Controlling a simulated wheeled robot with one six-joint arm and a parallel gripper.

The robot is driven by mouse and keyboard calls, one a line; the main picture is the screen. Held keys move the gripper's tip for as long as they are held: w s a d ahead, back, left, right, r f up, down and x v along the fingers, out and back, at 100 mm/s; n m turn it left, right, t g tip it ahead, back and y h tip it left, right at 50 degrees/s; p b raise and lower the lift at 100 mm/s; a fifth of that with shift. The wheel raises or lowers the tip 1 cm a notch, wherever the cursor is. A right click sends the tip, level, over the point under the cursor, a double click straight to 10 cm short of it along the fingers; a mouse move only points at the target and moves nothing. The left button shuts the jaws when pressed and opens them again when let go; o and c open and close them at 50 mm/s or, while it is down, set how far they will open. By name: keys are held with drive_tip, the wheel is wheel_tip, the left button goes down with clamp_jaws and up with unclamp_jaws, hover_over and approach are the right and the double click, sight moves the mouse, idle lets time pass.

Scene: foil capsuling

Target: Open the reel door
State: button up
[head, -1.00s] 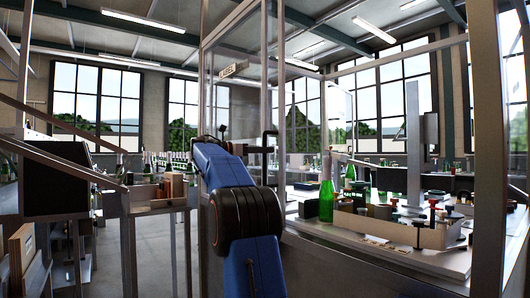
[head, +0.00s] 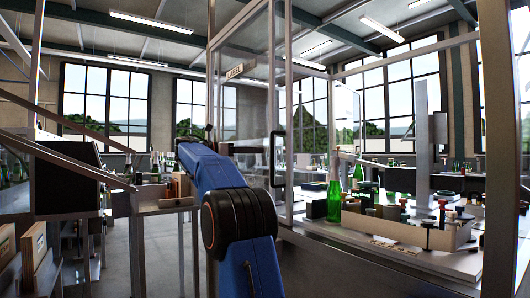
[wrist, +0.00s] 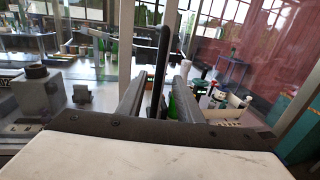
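The reel door is a framed clear panel on the tall machine enclosure, with a small sign (head: 236,72) above it whose text is hard to read. Its upright black handle (head: 278,158) is on the metal post right of my blue arm. In the wrist view the black handle (wrist: 162,62) stands upright between the two grey fingers of my gripper (wrist: 160,88). The fingers are apart, with a gap on each side of the handle. Whether the handle lies fully within their reach is hard to tell. In the head view my arm mostly hides the gripper. The door looks closed.
Right of the door, a bench holds a green bottle (head: 334,190) and a wooden tray (head: 400,231) with small parts. A metal side table (head: 165,204) stands left of my arm. Open floor (head: 160,255) shows between that table and the enclosure.

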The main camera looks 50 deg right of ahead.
drive_tip(key=v, duration=0.9)
drive_tip(key=shift+a, duration=0.1)
drive_tip(key=s+a+f+m+t+y, duration=0.4)
drive_tip(key=s+a+f, duration=0.8)
drive_tip(key=f, duration=0.4)
drive_tip(key=s+a+f+m+t+y, duration=0.4)
drive_tip(key=s+a+f+y, duration=0.3)
drive_tip(key=s+a+f, duration=0.5)
drive_tip(key=s+a+f+m+t+y, duration=0.4)
drive_tip(key=s+a+f, duration=0.8)
drive_tip(key=f, duration=1)
drive_tip(key=shift+s+a+f+m+y, duration=0.3)
drive_tip(key=shift+m+y, duration=0.2)
drive_tip(key=shift+y, duration=0.2)
drive_tip(key=shift+r, duration=0.1)
